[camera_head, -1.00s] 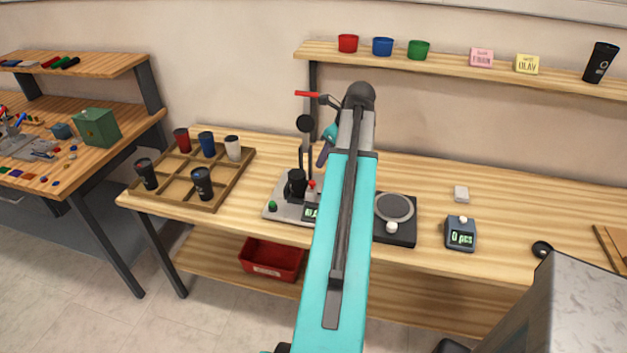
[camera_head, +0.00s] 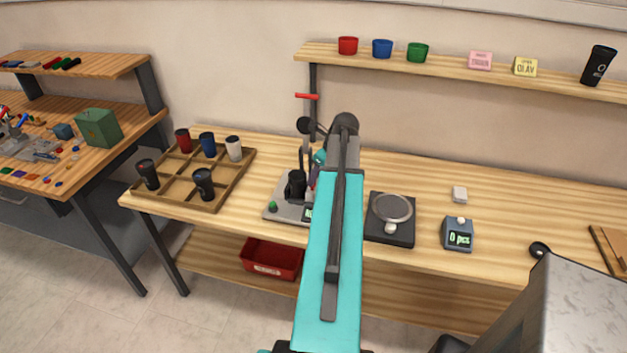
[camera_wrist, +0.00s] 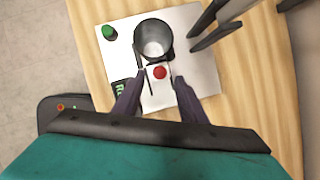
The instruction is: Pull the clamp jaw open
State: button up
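The laser marker's grey base plate (camera_head: 279,205) stands on the bench, left of my arm; its pale top also shows in the wrist view (camera_wrist: 193,82). A black cup-like cylinder (camera_wrist: 153,38) sits on it, open end towards the camera. Right beside the cylinder is a small pale block, seemingly the clamp jaw (camera_wrist: 152,84), with a red knob (camera_wrist: 160,72). My gripper (camera_wrist: 156,80) is open, its two dark fingers on either side of the block and knob. Whether they touch it I cannot tell. My arm hides part of the machine in the head view.
The marker's dark upright (camera_wrist: 215,25) stands close to the right of the cylinder. A green button (camera_wrist: 109,32) and a small display (camera_wrist: 122,88) are on the plate. A cup tray (camera_head: 225,191) stands left, a black scale (camera_head: 391,231) right.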

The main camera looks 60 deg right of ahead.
aim_at(311, 191)
jog(key=shift+p+x, duration=0.3)
jog(key=shift+x, duration=1.25)
grip_shut()
